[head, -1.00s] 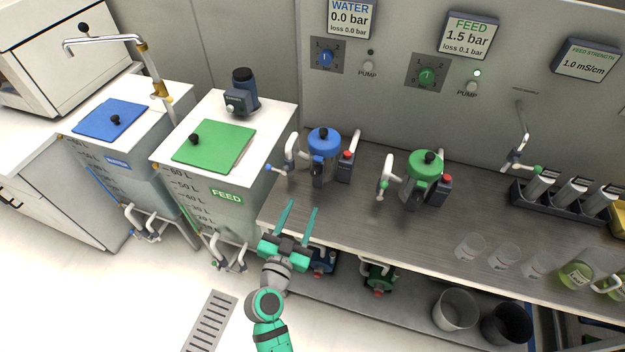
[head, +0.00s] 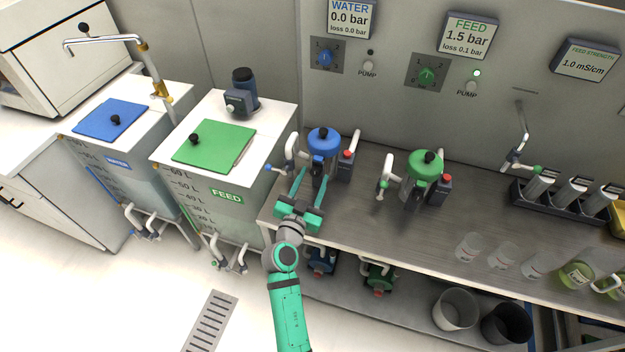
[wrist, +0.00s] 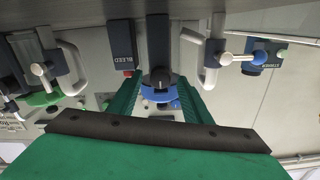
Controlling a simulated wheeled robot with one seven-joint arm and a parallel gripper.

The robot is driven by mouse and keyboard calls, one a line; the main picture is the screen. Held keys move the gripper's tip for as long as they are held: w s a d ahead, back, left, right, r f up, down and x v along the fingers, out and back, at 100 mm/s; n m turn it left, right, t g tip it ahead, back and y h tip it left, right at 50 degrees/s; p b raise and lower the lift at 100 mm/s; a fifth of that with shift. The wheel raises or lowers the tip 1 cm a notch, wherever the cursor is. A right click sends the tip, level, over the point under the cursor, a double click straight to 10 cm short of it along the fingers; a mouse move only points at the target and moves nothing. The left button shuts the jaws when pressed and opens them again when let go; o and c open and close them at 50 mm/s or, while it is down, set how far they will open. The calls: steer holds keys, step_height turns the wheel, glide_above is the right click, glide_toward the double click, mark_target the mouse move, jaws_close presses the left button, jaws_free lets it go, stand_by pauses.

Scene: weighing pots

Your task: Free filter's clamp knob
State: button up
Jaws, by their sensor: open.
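A blue-topped filter (head: 319,143) stands on the bench with a black knob (head: 323,132) on its lid. A green-topped filter (head: 422,168), also with a black knob (head: 429,157), stands farther right. My gripper (head: 312,175) is open and empty, its fingers reaching toward the lower front of the blue filter. In the wrist view, which looks upside down, a round black knob (wrist: 160,77) and the blue lid (wrist: 160,97) show between my fingers (wrist: 158,88). I see no clear contact; the fingertips are partly hidden against the filter.
White pipes with valves (head: 288,160) stand left of the blue filter, and a dark box with a red button (head: 347,156) stands to its right. The bleed label (wrist: 122,42) is close by in the wrist view. The water display (head: 349,18) reads 0.0 bar, the feed display (head: 468,35) 1.5 bar.

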steer(key=shift+c, duration=0.4)
steer(key=c, duration=1)
steer(key=shift+n, duration=0.3)
steer(key=n, duration=0.3)
steer(key=shift+n, duration=0.4)
steer(key=n, duration=0.4)
steer(key=shift+n, duration=0.3)
steer(key=n, duration=0.8)
steer(key=shift+n, duration=0.6)
